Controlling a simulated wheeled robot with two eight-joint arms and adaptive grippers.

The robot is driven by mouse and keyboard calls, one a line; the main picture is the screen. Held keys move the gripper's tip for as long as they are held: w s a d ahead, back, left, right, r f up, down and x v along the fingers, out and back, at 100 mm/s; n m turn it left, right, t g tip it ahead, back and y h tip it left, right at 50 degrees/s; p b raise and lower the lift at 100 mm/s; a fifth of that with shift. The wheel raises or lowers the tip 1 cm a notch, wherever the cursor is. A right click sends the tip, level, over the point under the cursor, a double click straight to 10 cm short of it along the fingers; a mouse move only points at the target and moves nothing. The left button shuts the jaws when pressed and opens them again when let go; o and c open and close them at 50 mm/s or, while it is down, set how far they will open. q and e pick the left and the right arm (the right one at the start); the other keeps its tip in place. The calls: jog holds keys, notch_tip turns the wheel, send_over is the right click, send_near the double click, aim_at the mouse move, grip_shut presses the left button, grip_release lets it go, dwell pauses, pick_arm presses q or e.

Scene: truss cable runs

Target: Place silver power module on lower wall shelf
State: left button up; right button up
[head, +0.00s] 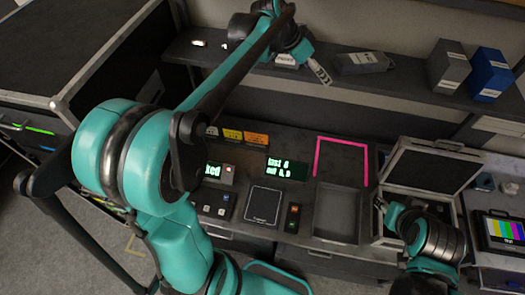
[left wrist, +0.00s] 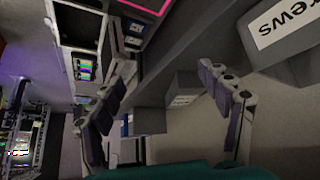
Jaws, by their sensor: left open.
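A grey box with a pale label, which looks like the silver power module (head: 362,62), lies on the dark wall shelf (head: 400,88). In the left wrist view a grey labelled block (left wrist: 182,92), probably the same module, shows beyond and between the fingers, apart from them. My left gripper (head: 300,66) is over the shelf, left of the module; its spread, empty fingers show in the left wrist view (left wrist: 168,105). My right gripper (head: 383,208) is at the open case on the bench; its fingers are too hidden to read.
A grey box (head: 448,66) and a blue box (head: 490,74) stand right of the module. A box labelled "rews" (left wrist: 285,30) is close to the left wrist camera. The bench below holds a pink outline (head: 342,141), the open case (head: 432,172) and lit displays (head: 287,168).

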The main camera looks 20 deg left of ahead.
pick_arm(q)
jog(key=s+a+f+n+y, duration=0.1)
jog(key=s+f+n, duration=0.1)
jog(key=s, duration=0.7)
jog(key=s+a+f+n+t+y, duration=0.1)
jog(key=s+a+f+n+y, duration=0.1)
jog(key=s+f, duration=0.3)
jog(key=s+a+f+n+t+y, duration=0.1)
jog(key=s+f+n, duration=0.3)
jog(key=s, duration=0.9)
jog(key=shift+s+a+y, duration=0.15)
jog(key=shift+a+y, duration=0.45)
notch_tip(320, 180, down, 32)
jog(key=b, duration=3.1)
jog(key=shift+r+b, duration=0.25)
jog(key=shift+b, duration=0.1)
